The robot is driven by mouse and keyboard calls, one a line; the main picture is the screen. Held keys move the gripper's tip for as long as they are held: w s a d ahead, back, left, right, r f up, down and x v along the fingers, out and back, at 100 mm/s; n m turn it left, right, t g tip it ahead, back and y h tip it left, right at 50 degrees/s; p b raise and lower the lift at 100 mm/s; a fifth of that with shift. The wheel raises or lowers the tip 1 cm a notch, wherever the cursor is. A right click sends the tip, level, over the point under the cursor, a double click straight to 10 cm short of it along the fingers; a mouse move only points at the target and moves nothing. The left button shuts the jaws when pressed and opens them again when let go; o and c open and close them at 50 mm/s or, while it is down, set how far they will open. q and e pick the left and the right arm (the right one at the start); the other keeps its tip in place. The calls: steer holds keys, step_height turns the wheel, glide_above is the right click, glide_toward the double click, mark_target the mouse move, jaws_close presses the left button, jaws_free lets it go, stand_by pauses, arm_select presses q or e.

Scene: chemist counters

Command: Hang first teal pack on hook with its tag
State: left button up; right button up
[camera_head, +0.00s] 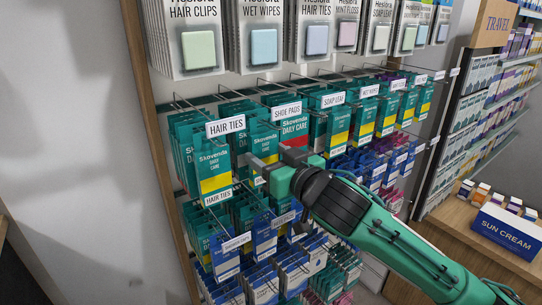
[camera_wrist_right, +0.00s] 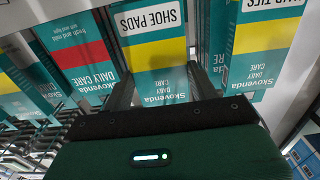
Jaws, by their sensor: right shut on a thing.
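My right gripper (camera_head: 265,165) is at the teal rack with its fingers shut on a teal pack. In the right wrist view the fingers (camera_wrist_right: 162,92) stand at both sides of this pack (camera_wrist_right: 163,58), which has a yellow band and upside-down Skovenda Daily Care print. In the head view its upper part (camera_head: 263,137) shows above the fingers. Whether a hook passes through the pack is hidden. My left gripper is not in view.
Teal packs with a HAIR TIES tag (camera_head: 225,126) hang to the left. A red-banded teal pack (camera_head: 293,133) hangs close on the right. Tagged hooks with blue packs (camera_head: 225,254) are below. Hanging cards (camera_head: 262,42) are above. A SUN CREAM box (camera_head: 507,232) stands far right.

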stand_by(0.3)
steer(key=o, duration=1.1)
steer(key=shift+c, duration=0.2)
